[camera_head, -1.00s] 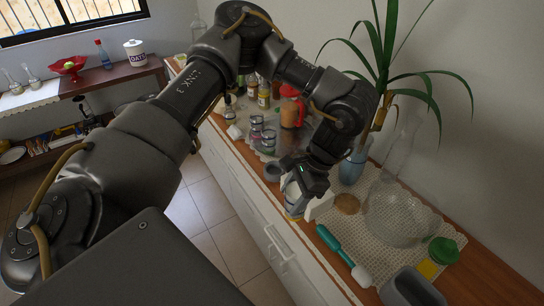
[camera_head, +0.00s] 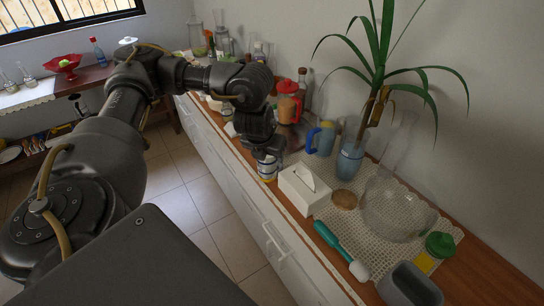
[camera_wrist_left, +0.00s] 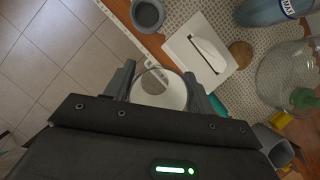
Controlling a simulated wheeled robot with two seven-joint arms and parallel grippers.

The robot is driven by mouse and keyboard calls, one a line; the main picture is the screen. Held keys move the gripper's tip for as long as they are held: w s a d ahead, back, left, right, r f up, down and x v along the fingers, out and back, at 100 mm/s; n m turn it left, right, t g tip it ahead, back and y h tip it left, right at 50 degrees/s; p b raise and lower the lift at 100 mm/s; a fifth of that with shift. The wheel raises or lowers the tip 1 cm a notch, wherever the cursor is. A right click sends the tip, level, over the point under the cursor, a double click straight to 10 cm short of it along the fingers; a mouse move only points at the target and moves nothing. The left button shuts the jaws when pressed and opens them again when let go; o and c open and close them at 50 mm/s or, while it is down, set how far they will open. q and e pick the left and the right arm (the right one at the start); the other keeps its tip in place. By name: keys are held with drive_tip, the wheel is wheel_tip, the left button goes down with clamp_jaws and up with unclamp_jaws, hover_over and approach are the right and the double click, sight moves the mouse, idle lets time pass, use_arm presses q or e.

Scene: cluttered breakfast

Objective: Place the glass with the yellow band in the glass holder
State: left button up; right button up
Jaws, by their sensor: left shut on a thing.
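My left gripper (camera_head: 268,154) is shut on a clear glass (camera_head: 267,172), which shows a yellowish band low on its side in the head view. The glass hangs below the fingers near the counter's front edge, left of the tissue box. In the left wrist view, the gripper (camera_wrist_left: 163,82) has one finger on each side of the glass (camera_wrist_left: 160,95), seen from above. A grey, round, open cup-like thing (camera_wrist_left: 147,14) stands beyond the glass there; I cannot tell if it is the glass holder. My right gripper is not in view.
A white tissue box (camera_head: 303,188) stands right of the glass, with a blue mug (camera_head: 322,138) behind it. A plant in a blue vase (camera_head: 350,160) and a large clear vessel (camera_head: 392,212) stand further right. A red-topped jar (camera_head: 289,105) is behind the gripper.

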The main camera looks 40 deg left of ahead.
use_arm(q)
drive_tip(key=shift+w+a, duration=0.1)
drive_tip(key=shift+w+a+f+b, duration=1.35)
drive_tip(key=shift+w+f, duration=0.55)
drive_tip(key=shift+f, duration=0.3)
drive_tip(key=shift+w+a+f+b, duration=1.25)
drive_tip(key=shift+w+f+b, duration=0.15)
drive_tip(key=shift+w+f, duration=0.65)
drive_tip(key=shift+w+a+f+b, duration=1.35)
drive_tip(key=shift+w+f, duration=0.45)
drive_tip(key=shift+f, duration=0.5)
drive_tip(key=o, duration=1.1)
drive_tip(key=shift+d, duration=0.1)
drive_tip(key=shift+r, duration=0.1)
drive_tip(key=shift+r, duration=0.1)
